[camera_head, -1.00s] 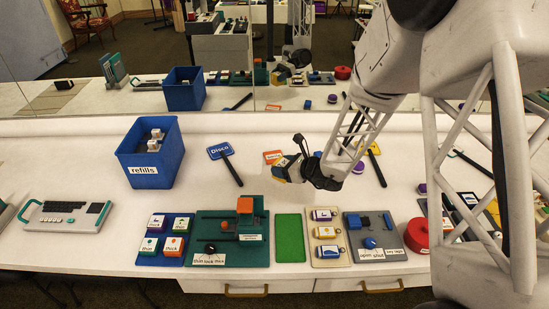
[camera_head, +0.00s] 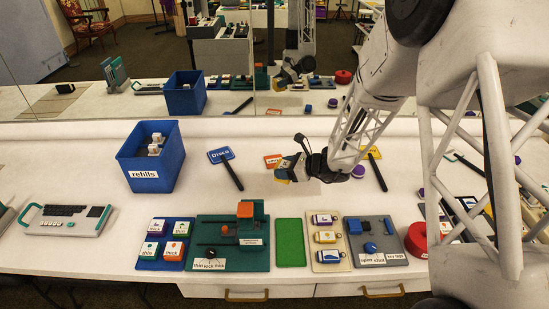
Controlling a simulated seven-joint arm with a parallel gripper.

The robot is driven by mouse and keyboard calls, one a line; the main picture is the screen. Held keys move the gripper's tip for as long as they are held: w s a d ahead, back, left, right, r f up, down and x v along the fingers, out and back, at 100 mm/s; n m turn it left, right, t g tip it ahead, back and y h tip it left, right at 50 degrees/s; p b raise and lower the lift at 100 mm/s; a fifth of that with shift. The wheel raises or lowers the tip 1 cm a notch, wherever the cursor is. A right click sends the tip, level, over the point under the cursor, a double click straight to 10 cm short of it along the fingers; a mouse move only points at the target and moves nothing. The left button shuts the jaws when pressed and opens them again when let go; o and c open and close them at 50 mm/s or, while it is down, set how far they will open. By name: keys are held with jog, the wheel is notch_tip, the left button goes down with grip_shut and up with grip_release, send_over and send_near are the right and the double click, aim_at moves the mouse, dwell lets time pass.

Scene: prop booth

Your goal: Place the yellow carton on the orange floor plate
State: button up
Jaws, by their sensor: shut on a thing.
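My gripper (camera_head: 297,167) is over the back middle of the white counter, pointing left. It is shut on the yellow carton (camera_head: 282,174), of which only a small yellow part shows at the tip; the dark and teal fingers hide the rest. The orange floor plate (camera_head: 272,160) is a small flat orange piece with a pale label, lying just behind and left of the carton. The carton appears apart from the plate in the picture; its height over the counter is hard to tell.
A green mat (camera_head: 290,242), a teal board (camera_head: 232,258) and a grey switch board (camera_head: 375,243) line the front. A yellow paddle (camera_head: 371,153) lies right. A mirror runs behind.

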jog(key=w+a, duration=0.1)
jog(key=w, duration=0.4)
jog(key=w+a+f, duration=0.1)
jog(key=w, duration=0.4)
jog(key=w+a, duration=0.1)
jog(key=w, duration=0.4)
jog(key=shift+w+f, duration=0.25)
jog(key=shift+f, duration=1.75)
jog(key=shift+f, duration=0.1)
jog(key=o, duration=1.1)
jog(key=shift+c, duration=0.2)
jog(key=v, duration=1.2)
jog(key=shift+s, duration=0.1)
